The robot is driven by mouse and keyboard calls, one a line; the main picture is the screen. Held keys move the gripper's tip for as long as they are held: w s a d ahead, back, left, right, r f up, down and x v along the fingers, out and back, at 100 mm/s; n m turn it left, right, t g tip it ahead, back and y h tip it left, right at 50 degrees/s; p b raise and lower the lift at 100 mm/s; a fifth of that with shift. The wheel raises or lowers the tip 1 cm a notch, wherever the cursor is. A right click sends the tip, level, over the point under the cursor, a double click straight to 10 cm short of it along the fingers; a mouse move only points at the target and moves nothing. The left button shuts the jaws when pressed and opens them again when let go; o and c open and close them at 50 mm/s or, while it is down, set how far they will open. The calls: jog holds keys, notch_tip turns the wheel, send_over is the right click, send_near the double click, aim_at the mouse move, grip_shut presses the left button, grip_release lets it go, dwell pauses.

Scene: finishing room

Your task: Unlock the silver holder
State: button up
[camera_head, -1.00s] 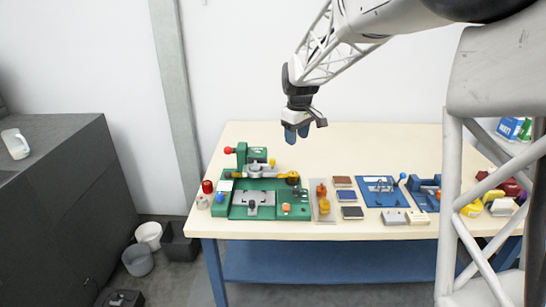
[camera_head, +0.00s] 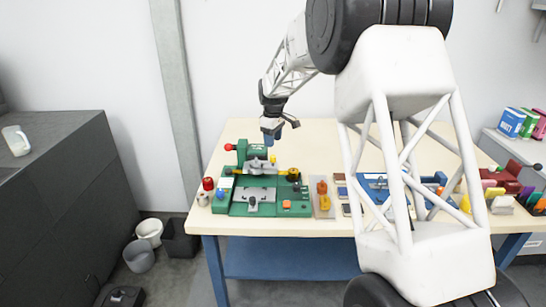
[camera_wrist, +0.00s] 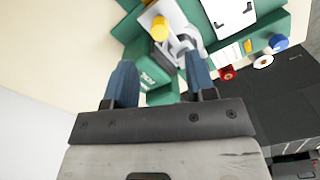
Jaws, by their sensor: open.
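A green fixture (camera_head: 226,207) stands at the left of the table. A silver clamp-like part (camera_head: 257,166) sits on its rear portion; I take this for the silver holder, though its lock detail is too small to read. In the wrist view the silver part (camera_wrist: 184,46) shows beside a yellow knob (camera_wrist: 159,28), just beyond my fingertips. My gripper (camera_head: 271,146) points down above the rear of the fixture. Its two blue fingers are apart and empty in the wrist view (camera_wrist: 158,62). Whether they touch the silver part cannot be told.
A red-tipped green post (camera_head: 243,149) rises at the fixture's back left. A tray with orange and yellow parts (camera_head: 322,208) lies to its right. My arm hides much of the table's right half. The back of the table (camera_head: 232,130) is clear.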

aim_at(273, 156)
jog(key=shift+f, duration=0.1)
jog(key=shift+f, duration=3.8)
jog(key=c, duration=0.9)
